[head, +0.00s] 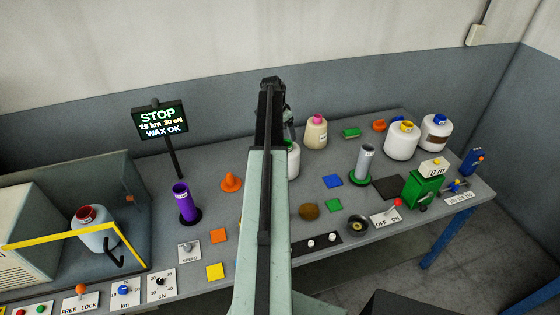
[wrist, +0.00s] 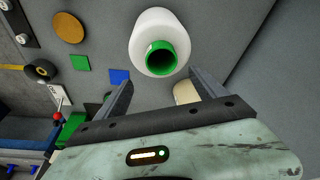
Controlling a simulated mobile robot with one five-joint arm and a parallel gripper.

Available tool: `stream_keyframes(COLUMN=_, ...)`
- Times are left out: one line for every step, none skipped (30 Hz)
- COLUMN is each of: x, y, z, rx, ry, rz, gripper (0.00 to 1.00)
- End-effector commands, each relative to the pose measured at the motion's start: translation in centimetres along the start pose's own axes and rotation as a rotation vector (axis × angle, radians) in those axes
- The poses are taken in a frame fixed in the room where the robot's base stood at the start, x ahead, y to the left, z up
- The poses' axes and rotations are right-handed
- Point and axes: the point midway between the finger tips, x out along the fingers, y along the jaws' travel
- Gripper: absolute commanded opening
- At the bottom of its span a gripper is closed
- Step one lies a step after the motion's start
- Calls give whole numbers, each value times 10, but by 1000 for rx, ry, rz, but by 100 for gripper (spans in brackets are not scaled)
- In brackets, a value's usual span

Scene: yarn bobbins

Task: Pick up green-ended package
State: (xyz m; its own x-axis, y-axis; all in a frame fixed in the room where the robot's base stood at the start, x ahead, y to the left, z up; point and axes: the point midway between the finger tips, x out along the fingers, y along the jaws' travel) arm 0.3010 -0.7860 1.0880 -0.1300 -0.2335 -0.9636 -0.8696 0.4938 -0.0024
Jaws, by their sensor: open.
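The green-ended package is a white yarn bobbin (wrist: 152,28) with a hollow green end (wrist: 160,58), in the upper middle of the wrist view. In the head view the white bobbin (head: 294,162) stands on the table, partly hidden behind my arm. My gripper (wrist: 162,82) is open, with one finger to each side below the green end in the wrist view. Nothing is between the fingers. In the head view my gripper is mostly hidden by my arm, near the bobbin.
A cream bobbin with a pink end (head: 316,133) stands just behind and right. A grey tube on a green base (head: 364,162), a blue square (head: 332,181) and two white bobbins (head: 401,142) (head: 435,134) lie farther right. A purple tube (head: 186,203) and orange cone (head: 231,183) stand left.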

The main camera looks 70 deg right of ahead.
Motion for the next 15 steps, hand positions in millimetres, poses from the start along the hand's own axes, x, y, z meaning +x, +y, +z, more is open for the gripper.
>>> stream_keyframes(x=11, y=-3, z=4, rx=-4, ry=0, rz=-2, gripper=80)
stream_keyframes(x=15, y=-4, z=6, rx=-6, ry=0, rz=-2, gripper=80)
stream_keyframes(x=20, y=-5, z=7, rx=-8, ry=0, rz=-3, gripper=80)
stream_keyframes(x=22, y=-6, z=8, rx=-10, ry=0, rz=-3, gripper=80)
stream_keyframes(x=23, y=-6, z=8, rx=-11, ry=0, rz=-3, gripper=80)
stream_keyframes(x=22, y=-7, z=9, rx=-12, ry=0, rz=-4, gripper=80)
stream_keyframes(x=21, y=-7, z=9, rx=-13, ry=-1, rz=-4, gripper=80)
stream_keyframes(x=20, y=-7, z=10, rx=-14, ry=-1, rz=-4, gripper=80)
stream_keyframes(x=22, y=-8, z=10, rx=-15, ry=-1, rz=-4, gripper=80)
stream_keyframes(x=25, y=-8, z=11, rx=-15, ry=0, rz=-5, gripper=80)
stream_keyframes(x=28, y=-8, z=12, rx=-16, ry=-1, rz=-5, gripper=80)
stream_keyframes(x=34, y=-8, z=13, rx=-16, ry=-1, rz=-5, gripper=80)
stream_keyframes(x=39, y=-7, z=14, rx=-16, ry=-1, rz=-5, gripper=80)
stream_keyframes(x=45, y=-7, z=15, rx=-16, ry=-1, rz=-5, gripper=80)
stream_keyframes(x=52, y=-6, z=16, rx=-17, ry=-1, rz=-5, gripper=80)
